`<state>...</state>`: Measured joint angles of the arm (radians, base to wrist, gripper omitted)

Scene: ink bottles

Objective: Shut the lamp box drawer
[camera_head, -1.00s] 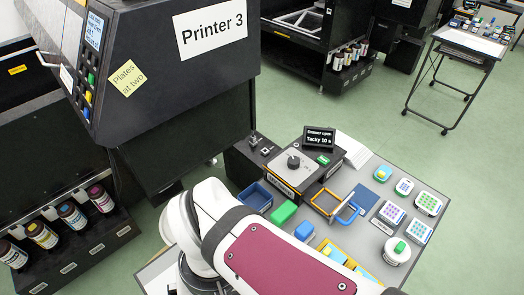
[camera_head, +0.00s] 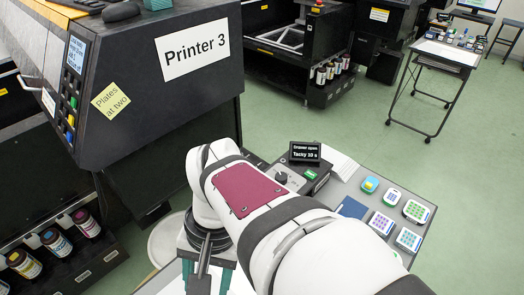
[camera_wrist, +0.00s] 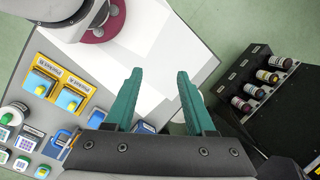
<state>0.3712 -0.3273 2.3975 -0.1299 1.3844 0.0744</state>
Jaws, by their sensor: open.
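The lamp box (camera_head: 284,178) is a dark box with a grey top and a black knob, on the work table in the head view. A small black sign (camera_head: 305,152) behind it appears to read "Drawer open, Tacky 10 s". My arm covers its front, so the drawer is hidden there now. My gripper (camera_wrist: 157,95) shows in the wrist view with two teal fingers spread apart and nothing between them. It is over a bare white part of the table. A blue loop-shaped thing (camera_wrist: 60,141) is left of the fingers; I cannot tell if it belongs to the drawer.
Two yellow pockets (camera_wrist: 40,82) with blue blocks lie left of the gripper in the wrist view. Pads with coloured dots (camera_head: 416,211) stand on the table's right. Printer 3 (camera_head: 150,75) rises at left. Ink bottles (camera_wrist: 268,76) stand in a dark rack at right.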

